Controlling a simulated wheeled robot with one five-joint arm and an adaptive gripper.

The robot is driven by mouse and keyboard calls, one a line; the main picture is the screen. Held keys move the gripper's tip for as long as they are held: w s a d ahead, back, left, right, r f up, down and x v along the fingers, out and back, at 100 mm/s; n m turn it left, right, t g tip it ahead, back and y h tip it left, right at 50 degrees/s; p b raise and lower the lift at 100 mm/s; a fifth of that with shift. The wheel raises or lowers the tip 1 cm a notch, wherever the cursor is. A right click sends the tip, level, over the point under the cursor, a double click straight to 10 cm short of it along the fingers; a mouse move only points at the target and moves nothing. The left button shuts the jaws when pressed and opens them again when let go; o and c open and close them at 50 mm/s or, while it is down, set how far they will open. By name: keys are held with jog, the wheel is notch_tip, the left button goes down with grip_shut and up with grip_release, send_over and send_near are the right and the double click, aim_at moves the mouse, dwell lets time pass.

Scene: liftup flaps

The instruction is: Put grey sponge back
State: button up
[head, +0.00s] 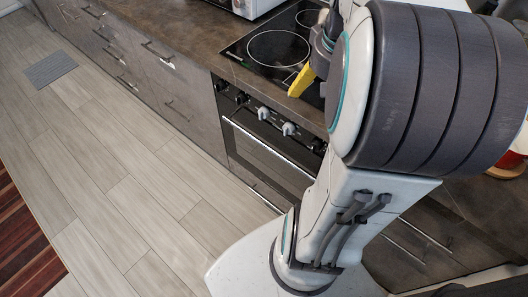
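I cannot make out a grey sponge for certain in the head view. My gripper (303,79) is mostly hidden behind my own large arm link. Only a dark wrist part and a yellow piece below it show, over the front edge of the cooktop. I cannot tell whether the yellow piece is a finger or something held. The finger opening is not visible.
A black cooktop (258,62) is set in the dark counter (180,22), above an oven (262,150) with knobs and a handle. Drawers (150,65) run to the upper left. A flat grey rectangle (50,69) lies on the open floor (110,160). A striped rug (22,245) is at lower left.

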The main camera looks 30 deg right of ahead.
jog(key=s+a+f+n+t, duration=0.1)
jog(key=a+f+n, duration=0.1)
jog(key=a, duration=0.7)
jog(key=s+a+f+n+t+y, duration=0.1)
jog(key=s+a+n, duration=0.1)
jog(key=a+n, duration=0.3)
jog(key=a, duration=0.4)
jog(key=shift+s+f, duration=0.3)
jog(key=shift+f, duration=0.1)
notch_tip(320, 180, up, 4)
jog(key=p, duration=0.4)
jog(key=shift+d+r, duration=0.1)
jog(key=shift+r, duration=0.15)
